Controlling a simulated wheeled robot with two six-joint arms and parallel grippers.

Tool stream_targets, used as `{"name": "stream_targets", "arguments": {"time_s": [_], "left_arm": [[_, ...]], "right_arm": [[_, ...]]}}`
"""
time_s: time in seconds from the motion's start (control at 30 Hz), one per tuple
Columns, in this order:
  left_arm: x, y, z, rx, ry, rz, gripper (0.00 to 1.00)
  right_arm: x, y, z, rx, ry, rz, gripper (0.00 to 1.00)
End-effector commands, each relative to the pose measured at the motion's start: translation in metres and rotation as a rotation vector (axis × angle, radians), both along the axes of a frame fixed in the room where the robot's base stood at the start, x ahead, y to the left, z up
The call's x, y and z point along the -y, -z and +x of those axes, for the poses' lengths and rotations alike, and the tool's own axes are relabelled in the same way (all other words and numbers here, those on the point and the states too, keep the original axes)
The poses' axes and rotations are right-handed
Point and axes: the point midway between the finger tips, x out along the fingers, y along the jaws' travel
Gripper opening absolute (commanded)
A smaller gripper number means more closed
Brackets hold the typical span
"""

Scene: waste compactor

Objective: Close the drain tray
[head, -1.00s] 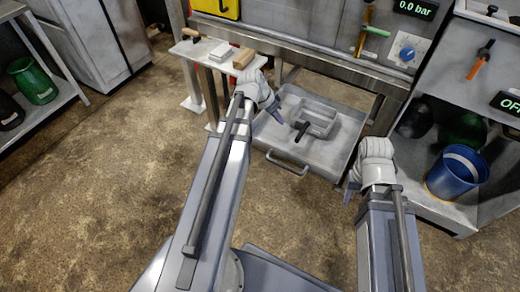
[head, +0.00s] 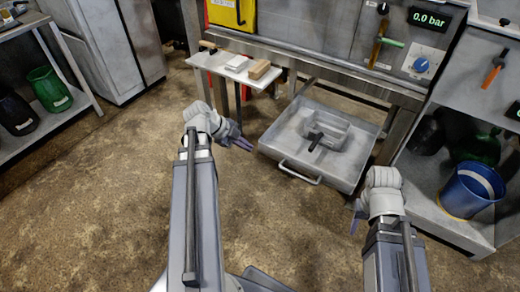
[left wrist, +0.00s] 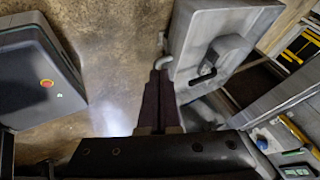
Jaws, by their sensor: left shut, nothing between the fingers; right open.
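The drain tray (head: 345,177) is a shallow grey metal tray, pulled out below the machine's front. A bar handle (head: 300,173) is on its front wall. A grey block-like part with a black handle (head: 326,133) sits inside it. My left gripper (head: 246,145) is shut and empty, left of the tray's front left corner and apart from it in the head view. In the left wrist view its fingertips (left wrist: 158,72) point toward the tray handle (left wrist: 164,52); contact cannot be told. My right gripper (head: 355,222) is open and empty, in front of the tray's right side.
A small side shelf (head: 222,65) with blocks stands left of the tray. A blue bucket (head: 470,190) is on the low shelf at right. A steel leg (head: 388,140) stands close to the tray's right side. The floor in front is clear.

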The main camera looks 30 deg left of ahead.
Motion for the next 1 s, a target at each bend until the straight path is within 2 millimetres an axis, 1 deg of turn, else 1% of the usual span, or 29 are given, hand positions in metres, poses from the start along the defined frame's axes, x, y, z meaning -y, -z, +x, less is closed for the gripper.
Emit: {"name": "stream_targets", "arguments": {"time_s": [0.03, 0.3, 0.57, 0.6, 0.63, 0.7, 0.8, 1.0], "left_arm": [[0.002, 0.008, 0.003, 0.000, 0.002, 0.001, 0.00], [0.020, 0.048, 0.023, 0.000, 0.002, 0.001, 0.00], [0.037, 0.082, 0.044, -0.001, 0.000, 0.000, 0.00], [0.039, 0.085, 0.047, -0.001, 0.001, 0.000, 0.00], [0.037, 0.078, 0.055, -0.001, 0.001, 0.000, 0.00], [0.037, 0.077, 0.065, -0.001, 0.000, 0.000, 0.00], [0.038, 0.077, 0.075, -0.001, 0.000, 0.000, 0.00], [0.039, 0.077, 0.084, -0.001, -0.001, 0.000, 0.00]], "right_arm": [[0.000, 0.008, 0.000, 0.000, 0.000, -0.001, 0.50], [0.001, 0.048, 0.000, 0.002, -0.002, -0.007, 0.50], [0.002, 0.082, 0.001, 0.004, -0.006, -0.011, 0.50], [0.002, 0.084, 0.001, 0.004, -0.006, -0.011, 0.50], [0.002, 0.078, 0.001, 0.004, -0.006, -0.011, 0.50], [0.002, 0.076, 0.001, 0.004, -0.006, -0.011, 0.50], [0.002, 0.076, 0.001, 0.004, -0.006, -0.011, 0.50], [0.002, 0.076, 0.001, 0.004, -0.006, -0.011, 0.50]]}}
